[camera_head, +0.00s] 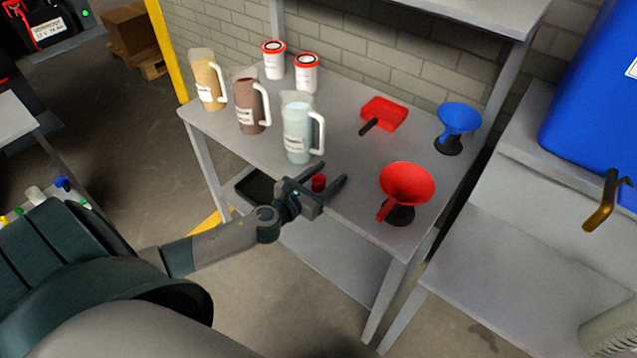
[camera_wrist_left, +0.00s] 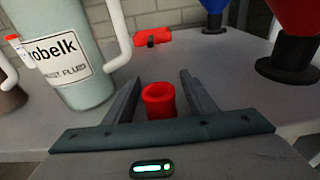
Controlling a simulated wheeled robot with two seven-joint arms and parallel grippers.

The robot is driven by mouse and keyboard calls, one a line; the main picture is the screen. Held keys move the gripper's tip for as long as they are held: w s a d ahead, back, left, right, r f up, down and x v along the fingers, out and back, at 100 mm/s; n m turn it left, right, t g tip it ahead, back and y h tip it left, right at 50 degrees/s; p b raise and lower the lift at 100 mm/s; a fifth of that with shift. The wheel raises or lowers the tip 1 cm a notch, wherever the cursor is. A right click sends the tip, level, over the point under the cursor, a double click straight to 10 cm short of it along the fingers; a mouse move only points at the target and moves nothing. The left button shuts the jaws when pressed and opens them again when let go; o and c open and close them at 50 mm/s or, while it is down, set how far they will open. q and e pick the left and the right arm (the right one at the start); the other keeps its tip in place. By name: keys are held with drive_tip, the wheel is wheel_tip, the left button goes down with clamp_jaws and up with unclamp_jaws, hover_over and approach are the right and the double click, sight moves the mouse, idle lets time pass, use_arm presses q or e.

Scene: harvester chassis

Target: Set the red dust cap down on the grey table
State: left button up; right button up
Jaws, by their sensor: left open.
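The red dust cap (camera_head: 319,183) is a small red cylinder with an open top. It stands upright on the grey table (camera_head: 345,199) near its front edge. My left gripper (camera_head: 328,180) is open, with one finger on each side of the cap. In the left wrist view the cap (camera_wrist_left: 159,101) sits between the two spread fingers (camera_wrist_left: 158,95), with a visible gap to each. The cap's lower part is hidden behind the gripper body there. My right gripper is in neither view.
A pale blue jug (camera_head: 298,130) stands just behind the left gripper. A red funnel (camera_head: 407,186) on a black base stands to the right. A red dustpan (camera_head: 383,114), a blue funnel (camera_head: 458,119), two more jugs and two white tubs stand farther back.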

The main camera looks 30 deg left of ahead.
use_arm(q)
drive_tip(key=shift+c, duration=0.4)
drive_tip(key=c, duration=1)
drive_tip(key=shift+c, duration=0.6)
drive_tip(key=shift+r, duration=0.8)
wheel_tip(320, 180, up, 26)
drive_tip(key=shift+r, duration=0.2)
drive_tip(key=shift+d, duration=0.1)
